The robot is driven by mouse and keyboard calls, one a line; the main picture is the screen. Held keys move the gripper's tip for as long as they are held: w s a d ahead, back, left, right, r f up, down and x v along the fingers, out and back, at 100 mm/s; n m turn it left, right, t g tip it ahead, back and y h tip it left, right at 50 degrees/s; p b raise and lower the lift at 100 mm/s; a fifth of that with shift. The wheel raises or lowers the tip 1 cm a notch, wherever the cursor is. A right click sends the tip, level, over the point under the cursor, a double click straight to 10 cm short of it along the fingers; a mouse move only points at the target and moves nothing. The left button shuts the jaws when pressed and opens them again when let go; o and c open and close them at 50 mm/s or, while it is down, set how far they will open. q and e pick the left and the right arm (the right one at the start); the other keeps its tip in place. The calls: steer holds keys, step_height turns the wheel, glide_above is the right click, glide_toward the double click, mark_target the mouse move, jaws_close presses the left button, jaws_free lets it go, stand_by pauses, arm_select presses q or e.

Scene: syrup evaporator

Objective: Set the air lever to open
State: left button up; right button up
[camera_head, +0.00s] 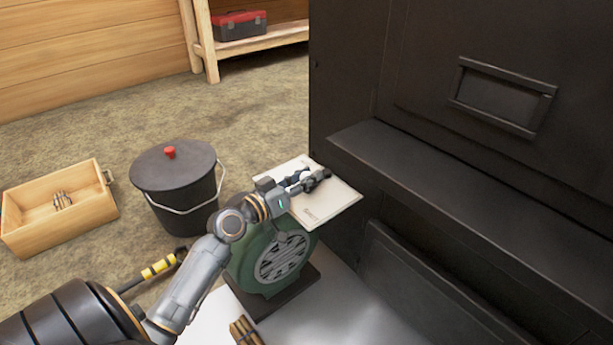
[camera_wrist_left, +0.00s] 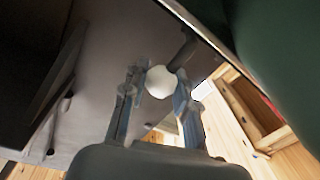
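My left gripper (camera_head: 312,180) is over a pale plate (camera_head: 338,207) above the green blower (camera_head: 258,262), in front of the black evaporator. In the left wrist view, a round white knob (camera_wrist_left: 160,82) on a dark rod, likely the air lever's, is between the fingertips of this gripper (camera_wrist_left: 163,84). The fingers stand apart on either side of the knob. I cannot tell whether they press on it. My right gripper is not in view.
The black evaporator body (camera_head: 460,190) fills the right side. A lidded black bucket (camera_head: 178,185) and an open wooden box (camera_head: 60,228) stand on the floor at left. A red toolbox (camera_head: 240,25) is on a shelf behind. Bare floor lies between them.

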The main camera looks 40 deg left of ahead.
arm_select(q)
steer(key=o, duration=0.4)
steer(key=s, duration=0.4)
steer(key=s+a, duration=0.1)
steer(key=s, duration=0.3)
steer(key=s+a, duration=0.1)
steer(key=s, duration=0.3)
steer(key=shift+r, duration=0.1)
